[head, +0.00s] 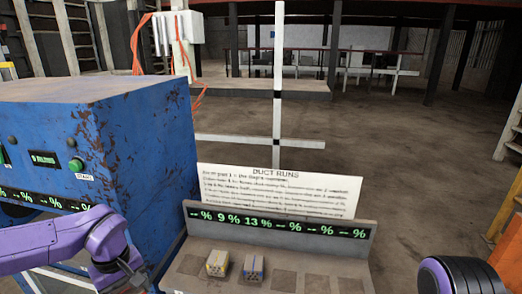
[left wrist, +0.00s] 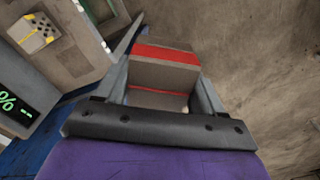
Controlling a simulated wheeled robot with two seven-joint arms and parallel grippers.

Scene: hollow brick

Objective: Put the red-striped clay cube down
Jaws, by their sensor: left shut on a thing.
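The red-striped clay cube (left wrist: 165,75) is held between the two fingers of my left gripper (left wrist: 168,84) in the left wrist view. It is grey-brown with a broad red band across its top and a thinner red line lower down. Brown floor shows behind it. In the head view my left arm enters at the lower left; its fingers and the held cube cannot be made out there. My right gripper is not in view; only a purple and black part of my right arm shows at the lower right.
A grey rack (head: 300,222) has a green percent display and a row of square places. A yellow-striped cube (head: 217,263) and a purple-striped cube (head: 253,267) sit on it; places to their right are empty. A blue machine (head: 150,130) stands left, a "DUCT RUNS" sign (head: 280,190) behind.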

